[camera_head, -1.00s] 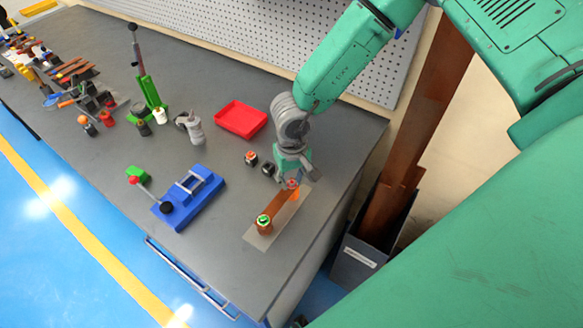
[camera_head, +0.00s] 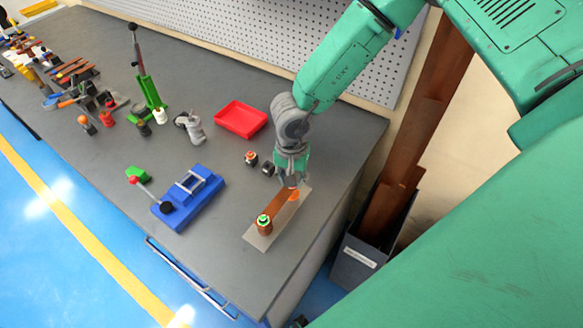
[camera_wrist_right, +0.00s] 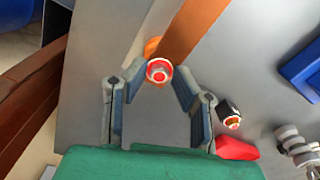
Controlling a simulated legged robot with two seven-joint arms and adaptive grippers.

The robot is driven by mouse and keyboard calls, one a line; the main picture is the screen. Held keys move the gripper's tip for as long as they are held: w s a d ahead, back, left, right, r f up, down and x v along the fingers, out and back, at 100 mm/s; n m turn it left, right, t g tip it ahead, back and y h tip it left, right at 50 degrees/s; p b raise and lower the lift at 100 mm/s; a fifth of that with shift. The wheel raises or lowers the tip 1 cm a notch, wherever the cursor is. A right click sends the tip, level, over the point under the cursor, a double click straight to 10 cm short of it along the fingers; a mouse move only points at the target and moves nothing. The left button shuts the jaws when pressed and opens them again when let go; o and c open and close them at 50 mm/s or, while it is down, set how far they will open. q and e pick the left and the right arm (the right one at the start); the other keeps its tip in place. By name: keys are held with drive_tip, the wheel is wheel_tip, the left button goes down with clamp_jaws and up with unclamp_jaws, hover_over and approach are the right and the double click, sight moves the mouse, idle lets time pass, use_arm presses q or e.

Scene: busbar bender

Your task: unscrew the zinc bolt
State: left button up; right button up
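A copper-coloured bar (camera_head: 281,206) lies on a light plate (camera_head: 262,240) near the right edge of the workbench. In the right wrist view, a round bolt head (camera_wrist_right: 159,72) with red and pale rings sits over the bar's orange end (camera_wrist_right: 152,47). My right gripper (camera_wrist_right: 159,70) is open, with one fingertip on each side of this head and narrow gaps visible. In the head view my right gripper (camera_head: 292,183) hides the head. A green-topped bolt (camera_head: 264,219) stands at the bar's other end. I cannot tell by metal which bolt is zinc. My left gripper is not in view.
A blue bending tool (camera_head: 188,197) stands to the left. A dark bin (camera_head: 365,250) of copper bars stands beside the bench's right edge. The bench front is clear.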

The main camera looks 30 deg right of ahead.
drive_tip(key=m, duration=0.5)
drive_tip(key=shift+m, duration=0.3)
drive_tip(key=shift+m, duration=0.6)
clamp_jaws()
